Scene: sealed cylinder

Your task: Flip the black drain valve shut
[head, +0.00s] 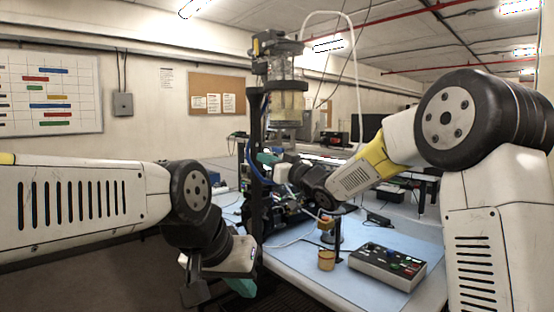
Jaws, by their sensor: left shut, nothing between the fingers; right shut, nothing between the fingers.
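A clear cylinder (287,102) with a dark top fitting stands upright on a black post above the workbench, left of my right arm. I cannot pick out the black drain valve for certain among the dark parts below the cylinder. My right gripper (267,159), with teal fingertips, is shut and empty just below the cylinder, beside the black post. I cannot tell whether it touches anything. My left gripper (242,286), also teal-tipped, is shut and empty, low in front of the bench's near left edge, well below the cylinder.
A small orange-topped stand (327,224) is behind the cup. Dark machinery and cables crowd the post's foot. A white tube (318,13) arches above the cylinder.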

